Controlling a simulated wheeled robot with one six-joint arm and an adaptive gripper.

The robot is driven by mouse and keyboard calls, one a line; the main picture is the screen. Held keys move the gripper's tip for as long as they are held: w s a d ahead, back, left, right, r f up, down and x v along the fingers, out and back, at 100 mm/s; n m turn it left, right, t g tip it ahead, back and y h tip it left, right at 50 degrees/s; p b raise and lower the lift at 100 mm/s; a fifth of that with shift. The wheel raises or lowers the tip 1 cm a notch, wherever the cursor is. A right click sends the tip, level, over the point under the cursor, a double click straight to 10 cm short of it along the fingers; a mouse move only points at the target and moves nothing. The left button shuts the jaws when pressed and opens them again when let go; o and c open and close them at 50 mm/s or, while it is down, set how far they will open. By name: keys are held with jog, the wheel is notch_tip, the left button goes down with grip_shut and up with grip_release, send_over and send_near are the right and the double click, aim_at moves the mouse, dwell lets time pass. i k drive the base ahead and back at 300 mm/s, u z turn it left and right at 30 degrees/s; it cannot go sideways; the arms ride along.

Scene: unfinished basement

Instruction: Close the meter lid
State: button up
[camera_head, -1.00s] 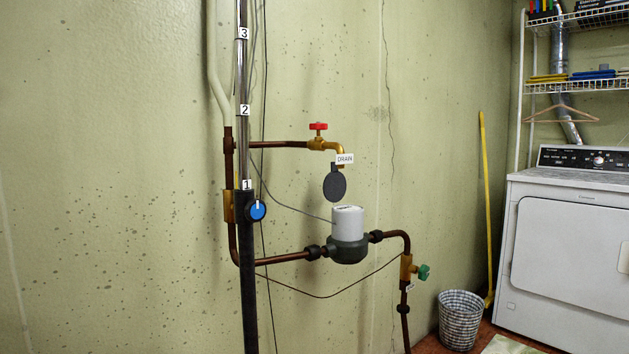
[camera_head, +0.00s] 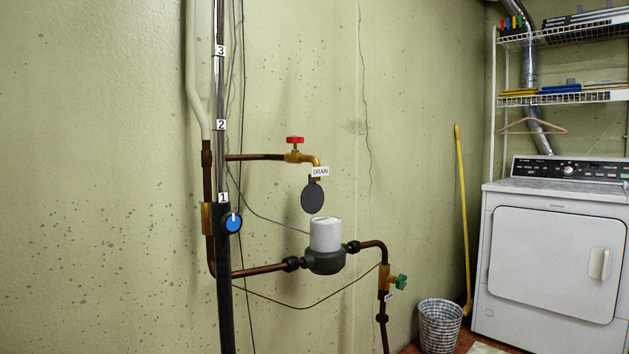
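The meter (camera_head: 326,246) has a white cylinder on a dark grey-green body, set in the copper pipe line in front of the wall. Its lid appears to be the dark round disc (camera_head: 312,198) that stands upright just above the meter's top, its flat face toward me. The white top of the meter is uncovered. A hinge between disc and meter cannot be made out. My gripper is not in view.
A brass tap with a red handle (camera_head: 295,140) and a DRAIN tag (camera_head: 320,171) sits just above the disc. A green-handled valve (camera_head: 400,282) is right of the meter. A basket (camera_head: 440,326), yellow pole (camera_head: 462,220) and white dryer (camera_head: 552,262) stand further right.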

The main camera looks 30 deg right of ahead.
aim_at(313, 195)
jog(key=k, duration=1.25)
jog(key=z, duration=0.6)
jog(key=i, duration=0.55)
jog(key=z, duration=0.85)
jog(key=i, duration=0.65)
jog(key=u, duration=0.55)
jog(key=i, duration=0.85)
jog(key=u, duration=0.85)
